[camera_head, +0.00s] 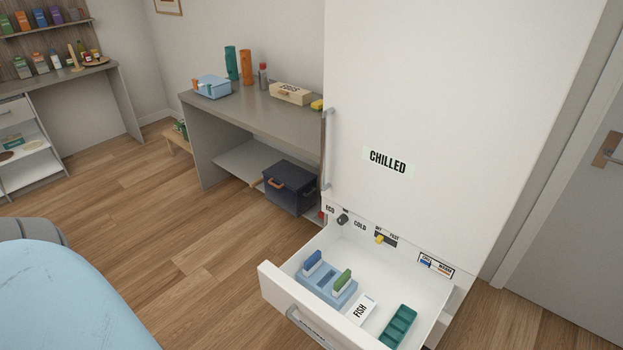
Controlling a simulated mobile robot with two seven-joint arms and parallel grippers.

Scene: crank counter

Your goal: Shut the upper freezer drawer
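The upper freezer drawer (284,290) is pulled out of the white fridge-freezer at the lower right. Its bar handle (308,325) is on the front panel, partly cut off by the bottom edge of the picture. Inside lie a light blue tray (325,283) with a blue and a green item standing in it, a white box marked FISH (360,308), and a green compartment tray (398,325). Neither of my grippers shows in the head view, so nothing is seen touching the drawer.
The closed fridge door marked CHILLED (430,100) rises above the drawer. A grey counter (250,115) with a dark blue box (290,187) beneath stands left of it. A rounded light blue shape (70,295) fills the lower left. The wood floor (190,265) between is clear.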

